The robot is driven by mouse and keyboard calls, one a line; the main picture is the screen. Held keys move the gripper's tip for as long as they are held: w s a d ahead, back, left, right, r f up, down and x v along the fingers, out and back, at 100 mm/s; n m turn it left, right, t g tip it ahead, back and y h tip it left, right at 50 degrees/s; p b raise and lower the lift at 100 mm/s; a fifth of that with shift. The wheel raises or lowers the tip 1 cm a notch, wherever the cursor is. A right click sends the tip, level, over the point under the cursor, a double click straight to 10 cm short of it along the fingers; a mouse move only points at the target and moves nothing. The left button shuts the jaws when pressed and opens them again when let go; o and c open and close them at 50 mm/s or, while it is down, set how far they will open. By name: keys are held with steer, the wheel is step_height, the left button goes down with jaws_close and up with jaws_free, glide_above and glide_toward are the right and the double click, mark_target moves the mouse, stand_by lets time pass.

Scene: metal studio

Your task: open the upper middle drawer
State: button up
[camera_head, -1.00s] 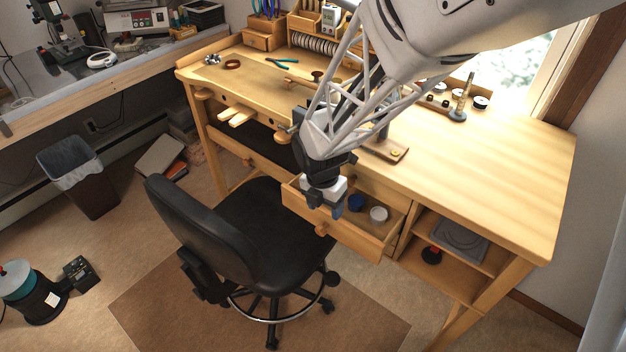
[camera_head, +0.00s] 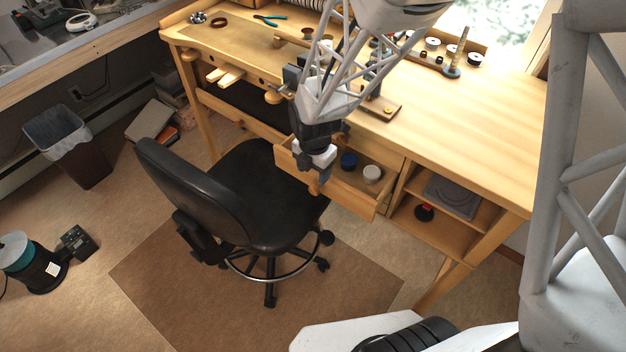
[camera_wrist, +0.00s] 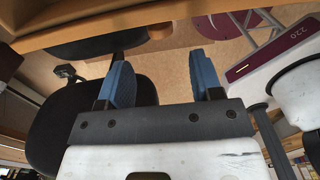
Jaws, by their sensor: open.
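A light wooden drawer (camera_head: 352,199) under the bench top stands pulled out in the head view. A blue jar (camera_head: 348,161) and a white jar (camera_head: 372,174) show inside it. My gripper (camera_head: 323,174) is at the drawer's front, close above its round knob (camera_head: 314,188), which it partly hides. I cannot tell whether they touch. In the wrist view my gripper (camera_wrist: 162,82) has its two blue fingers well apart, with nothing clearly held between them.
A black chair (camera_head: 200,190) stands close to the left of the drawer. The wooden workbench (camera_head: 480,130) has open shelves (camera_head: 435,222) right of the drawer. A waste bin (camera_head: 72,145) stands at the left.

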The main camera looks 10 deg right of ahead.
mark_target(314, 188)
steer(key=shift+f, duration=3.9)
jaws_close()
steer(key=shift+s, duration=0.1)
